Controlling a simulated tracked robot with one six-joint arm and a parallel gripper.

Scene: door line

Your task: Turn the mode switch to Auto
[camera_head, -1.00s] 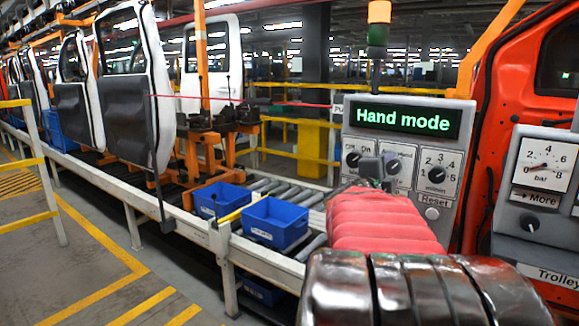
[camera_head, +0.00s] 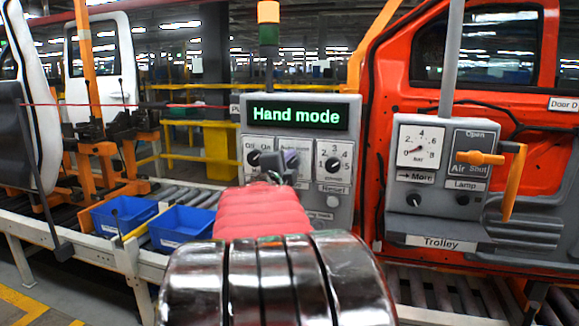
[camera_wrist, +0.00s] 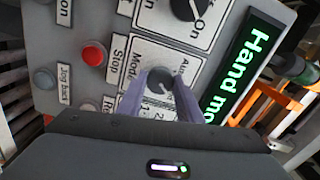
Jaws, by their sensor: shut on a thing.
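The grey control panel (camera_head: 315,185) stands ahead of me, and its green display (camera_head: 300,115) reads "Hand mode". The mode switch (camera_wrist: 160,82) is a dark round knob in the wrist view, on a white plate with the partly hidden words "Mode" and "Au". My gripper (camera_wrist: 158,98) is shut on this knob, with one purple-grey finger on each side. In the head view my gripper (camera_head: 275,166) is at the panel, and my arm hides part of it. I cannot read which way the knob points.
An on/off knob (camera_wrist: 187,6) and a red stop button (camera_wrist: 94,54) are close to my fingers. A numbered dial (camera_head: 332,164) is beside the switch. The trolley box (camera_head: 440,180) and orange door (camera_head: 385,120) stand right. Blue bins (camera_head: 182,229) sit left.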

